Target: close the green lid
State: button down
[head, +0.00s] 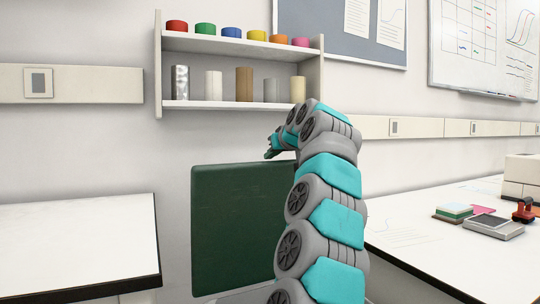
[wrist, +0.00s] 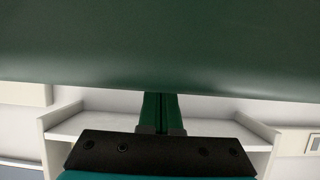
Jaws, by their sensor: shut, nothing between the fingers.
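The green lid (head: 235,225) stands upright in the middle of the head view, a large dark green panel in front of the wall. Its right part is hidden behind my arm. In the wrist view the lid (wrist: 160,45) fills the upper half as a broad green surface. My gripper (head: 271,153) is at the lid's upper edge, towards its right side. In the wrist view my gripper (wrist: 160,98) is shut and empty, its fingertips reaching to the lid's edge. I cannot tell whether they touch it. The machine under the lid is mostly out of view.
A wall shelf (head: 240,105) with coloured discs and several cylinders is behind my gripper. A white bench (head: 75,245) stands at the left.

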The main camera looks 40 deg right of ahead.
jog(key=shift+s+a+f, duration=0.15)
jog(key=shift+s+f, duration=0.15)
jog(key=shift+s, duration=0.35)
jog(key=shift+s+a+f, duration=0.1)
jog(key=shift+s+f, duration=0.1)
jog(key=shift+s+b, duration=0.1)
jog(key=shift+b, duration=0.25)
